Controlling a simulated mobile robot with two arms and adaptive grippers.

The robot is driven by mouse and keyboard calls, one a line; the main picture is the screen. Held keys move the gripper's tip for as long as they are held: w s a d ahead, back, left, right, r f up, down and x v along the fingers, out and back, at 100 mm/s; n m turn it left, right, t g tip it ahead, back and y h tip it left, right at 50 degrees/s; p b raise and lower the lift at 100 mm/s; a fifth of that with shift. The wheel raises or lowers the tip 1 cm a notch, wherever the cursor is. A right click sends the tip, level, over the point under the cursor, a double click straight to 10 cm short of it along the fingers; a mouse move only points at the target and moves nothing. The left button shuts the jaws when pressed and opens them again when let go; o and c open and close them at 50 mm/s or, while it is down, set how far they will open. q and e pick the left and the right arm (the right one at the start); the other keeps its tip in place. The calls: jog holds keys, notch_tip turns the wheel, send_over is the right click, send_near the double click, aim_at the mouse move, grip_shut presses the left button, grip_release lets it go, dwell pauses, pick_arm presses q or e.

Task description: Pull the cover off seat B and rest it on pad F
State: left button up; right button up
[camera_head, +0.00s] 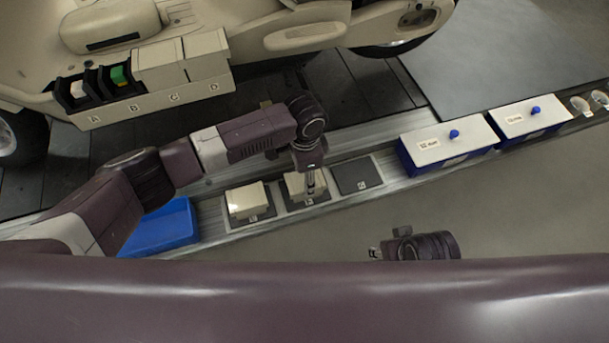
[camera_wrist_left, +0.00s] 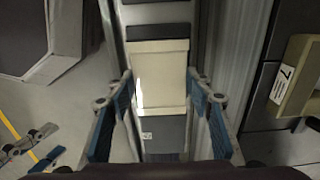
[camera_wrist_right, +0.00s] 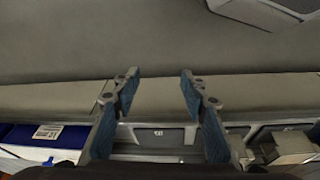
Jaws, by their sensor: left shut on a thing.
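My left gripper (camera_head: 311,190) is shut on a cream, box-shaped cover (camera_head: 294,184) at the middle dark pad (camera_head: 318,202) on the conveyor. In the left wrist view the cover (camera_wrist_left: 161,72) lies between the fingers, level with the pad's sides. I cannot tell whether its underside touches the pad, and the gripper hides part of it. Seat B (camera_head: 119,77), on the vehicle's side, is uncovered and shows a green piece inside. My right gripper (camera_wrist_right: 157,82) is open and empty, apart from the conveyor; in the head view only its wrist part (camera_head: 420,247) shows.
Another cream cover (camera_head: 246,200) sits on the left pad; the right pad (camera_head: 357,175) is bare. Seat A (camera_head: 73,93) is open; seats C (camera_head: 160,62) and D (camera_head: 206,52) are covered. Blue boxes with white lids (camera_head: 449,142) stand right; a blue bin (camera_head: 163,230) stands left.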

jog(key=shift+w+f, duration=0.1)
jog(key=shift+w, duration=0.15)
jog(key=shift+f, duration=0.3)
pick_arm(q)
jog(key=shift+f, duration=0.1)
pick_arm(e)
jog(key=shift+s+a+f, duration=0.2)
jog(key=shift+f, duration=0.2)
pick_arm(q)
jog(key=o, duration=1.3)
jog(key=shift+o, duration=0.2)
pick_arm(e)
jog(key=shift+d, duration=0.1)
